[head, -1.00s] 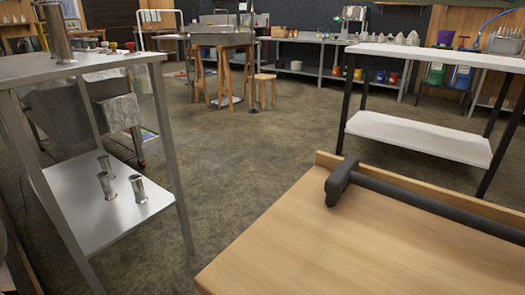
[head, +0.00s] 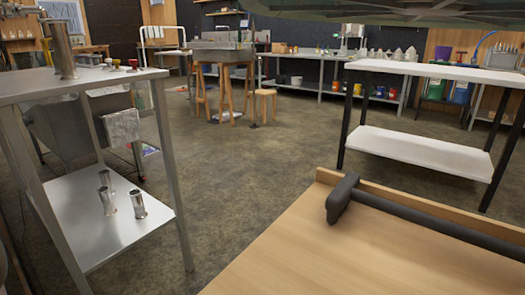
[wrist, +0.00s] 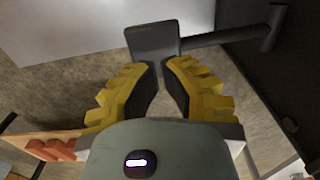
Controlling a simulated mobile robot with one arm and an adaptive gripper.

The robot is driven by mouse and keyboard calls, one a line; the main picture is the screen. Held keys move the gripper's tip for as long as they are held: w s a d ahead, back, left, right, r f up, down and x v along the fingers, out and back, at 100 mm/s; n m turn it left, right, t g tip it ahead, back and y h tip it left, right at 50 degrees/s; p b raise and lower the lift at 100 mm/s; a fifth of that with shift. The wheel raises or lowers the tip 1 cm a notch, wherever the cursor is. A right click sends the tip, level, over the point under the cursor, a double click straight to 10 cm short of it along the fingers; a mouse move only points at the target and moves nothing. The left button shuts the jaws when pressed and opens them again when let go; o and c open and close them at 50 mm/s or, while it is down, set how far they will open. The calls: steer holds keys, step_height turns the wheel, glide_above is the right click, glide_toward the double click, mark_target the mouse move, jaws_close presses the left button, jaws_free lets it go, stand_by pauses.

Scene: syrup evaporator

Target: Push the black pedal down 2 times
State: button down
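My gripper (wrist: 161,76) shows in the wrist view. It has yellow ribbed fingers with dark inner pads and a narrow open gap between the tips. Nothing is held in it. A dark grey square plate on a bar (wrist: 153,42), perhaps the black pedal, lies just beyond the fingertips. The frames do not show clearly whether the gripper touches it. I cannot make out a pedal for certain in the head view, and the gripper's fingers do not show there.
A wooden tabletop (head: 285,250) with a dark mallet-like tool (head: 341,198) fills the front right. A metal table (head: 110,82) with steel cylinders stands left, a white-topped table (head: 430,70) right. Floor (head: 235,165) between them is clear. A dark green ribbed object (head: 400,8) overhangs the top right.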

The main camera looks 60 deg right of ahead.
steer(key=shift+f+b, duration=1.9)
steer(key=shift+f, duration=2.75)
steer(key=r+p, duration=0.6)
steer(key=p, duration=0.1)
steer(key=shift+w, duration=0.2)
steer(key=r+p, duration=0.3)
steer(key=shift+s+r+p, duration=0.2)
steer(key=shift+s+p, duration=0.1)
steer(key=shift+f, duration=0.2)
